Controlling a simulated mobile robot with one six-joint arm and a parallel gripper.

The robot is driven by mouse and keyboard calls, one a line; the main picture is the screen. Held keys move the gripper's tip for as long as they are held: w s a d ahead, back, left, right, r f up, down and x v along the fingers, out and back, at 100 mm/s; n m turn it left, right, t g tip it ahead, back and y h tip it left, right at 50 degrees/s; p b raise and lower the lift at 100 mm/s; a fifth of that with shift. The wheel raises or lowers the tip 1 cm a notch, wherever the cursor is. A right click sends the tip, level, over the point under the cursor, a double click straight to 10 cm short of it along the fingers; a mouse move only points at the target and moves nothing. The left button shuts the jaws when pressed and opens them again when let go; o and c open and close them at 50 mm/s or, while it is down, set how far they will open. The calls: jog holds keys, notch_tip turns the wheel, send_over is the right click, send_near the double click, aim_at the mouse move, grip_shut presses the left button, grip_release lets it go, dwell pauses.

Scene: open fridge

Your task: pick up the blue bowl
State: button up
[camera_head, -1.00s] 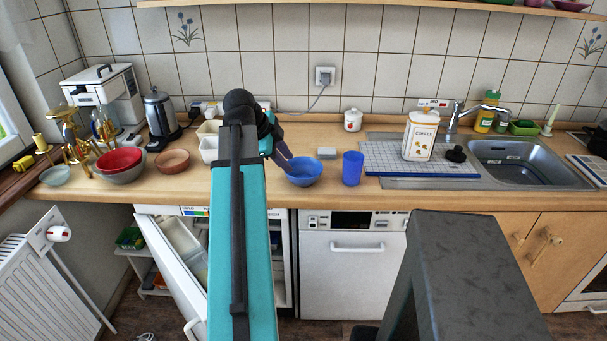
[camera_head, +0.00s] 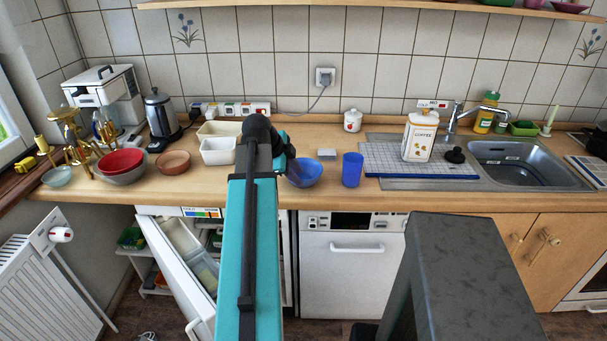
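The blue bowl (camera_head: 306,174) stands on the wooden counter, just right of my arm's end and left of a blue cup. It looks slightly tilted, though this is hard to be sure of. My gripper (camera_head: 290,172) is at the bowl's left side, with its dark end overlapping the bowl's left rim. The arm hides part of the gripper, and the fingertips are too small to tell whether they are open or shut on the rim.
A blue cup (camera_head: 352,169) stands close right of the bowl, with a small grey block (camera_head: 326,153) behind. White containers (camera_head: 217,150) stand left of my arm. A coffee canister (camera_head: 419,137) stands near the sink (camera_head: 524,164).

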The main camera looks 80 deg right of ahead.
jog(key=shift+s+d+f, duration=0.1)
jog(key=shift+d+f, duration=0.05)
jog(key=shift+f, duration=0.15)
jog(key=shift+s+d+f+p, duration=0.25)
jog(key=shift+d+f+p, duration=0.65)
jog(key=shift+f, duration=0.3)
jog(key=shift+x, duration=1.15)
jog(key=shift+a, duration=0.1)
jog(key=shift+c, duration=0.5)
grip_shut()
